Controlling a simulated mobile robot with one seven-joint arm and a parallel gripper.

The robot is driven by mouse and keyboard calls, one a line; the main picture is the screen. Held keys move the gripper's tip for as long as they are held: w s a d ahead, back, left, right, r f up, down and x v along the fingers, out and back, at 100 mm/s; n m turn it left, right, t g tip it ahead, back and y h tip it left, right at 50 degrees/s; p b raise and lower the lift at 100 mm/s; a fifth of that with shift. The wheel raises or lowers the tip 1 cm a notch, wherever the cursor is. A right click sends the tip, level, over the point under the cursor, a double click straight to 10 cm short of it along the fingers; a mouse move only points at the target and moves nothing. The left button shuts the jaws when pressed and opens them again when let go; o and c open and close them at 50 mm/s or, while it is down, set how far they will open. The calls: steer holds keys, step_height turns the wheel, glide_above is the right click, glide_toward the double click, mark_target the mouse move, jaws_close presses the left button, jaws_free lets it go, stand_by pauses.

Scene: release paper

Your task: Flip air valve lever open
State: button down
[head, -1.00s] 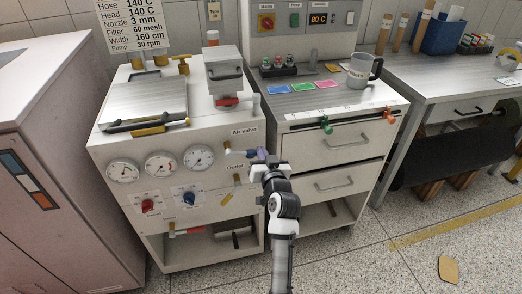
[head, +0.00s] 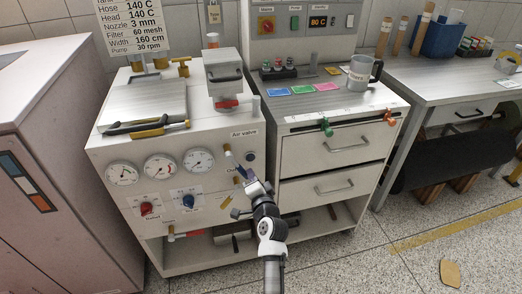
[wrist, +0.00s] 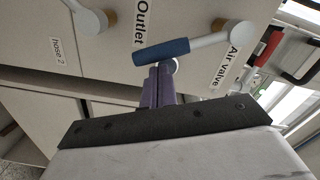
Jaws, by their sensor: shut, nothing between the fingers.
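The air valve lever (head: 233,160) is on the white machine's front panel, just below the "Air valve" label (head: 243,133). It slants down and right from its pivot. In the wrist view its white arm (wrist: 204,40) ends in a blue grip (wrist: 161,51). My gripper (head: 247,179) is at the lower right of the lever's end. In the wrist view the purple fingers of my gripper (wrist: 158,70) are together, right at the blue grip's lower edge. They are not closed around it. I cannot tell whether they touch it.
Another lever (wrist: 88,17) is by the "Outlet" label. A drawer cabinet (head: 330,150) with green and orange clips stands to the right. Open floor (head: 385,265) lies at lower right.

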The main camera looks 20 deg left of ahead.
steer(key=shift+s+a+f+m+p, duration=0.3)
steer(key=shift+a+m, duration=0.15)
steer(key=shift+m, duration=0.15)
steer(key=shift+s+a+f+m+p, duration=0.15)
steer(key=shift+s+a+f+m, duration=0.1)
steer(key=shift+a+m, duration=0.3)
steer(key=shift+s+a+f+m+p, duration=0.2)
steer(key=shift+s+a+m+p, duration=0.15)
steer(key=shift+m, duration=0.4)
steer(key=shift+s+a+f+m+p, duration=0.25)
steer(key=shift+a+m, duration=0.15)
steer(key=shift+m, duration=0.3)
